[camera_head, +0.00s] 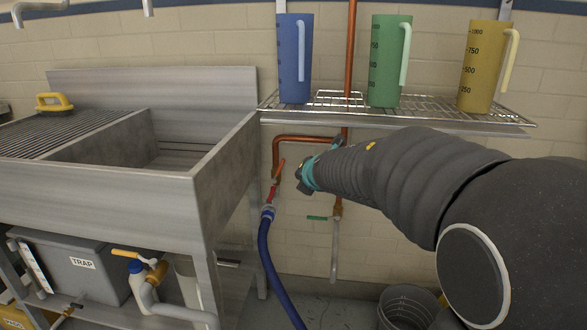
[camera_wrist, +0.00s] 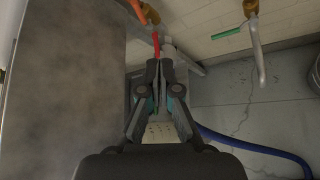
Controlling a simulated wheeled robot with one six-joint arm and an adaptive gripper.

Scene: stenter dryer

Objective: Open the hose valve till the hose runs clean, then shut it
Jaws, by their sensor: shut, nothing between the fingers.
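The hose valve (camera_head: 277,179) is a brass fitting at the lower end of a copper pipe, right of the sink. A narrow red part (camera_head: 271,193), apparently its lever, points down along the line toward the blue hose (camera_head: 269,245). My gripper (camera_head: 301,179) is just right of the valve, shut and empty. In the wrist view, the fingertips of my gripper (camera_wrist: 167,60) are close to the red part (camera_wrist: 156,43); I cannot tell whether they touch. The blue hose (camera_wrist: 255,147) also runs along the floor there. The hose's outlet and any water are out of view.
Beside it, a green-levered valve (camera_head: 317,218) has a grey downpipe (camera_head: 334,250). A wire shelf (camera_head: 430,104) with blue, green and yellow jugs is above my arm. The metal sink (camera_head: 222,150) stands left; a dark bucket (camera_head: 408,305) is on the floor.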

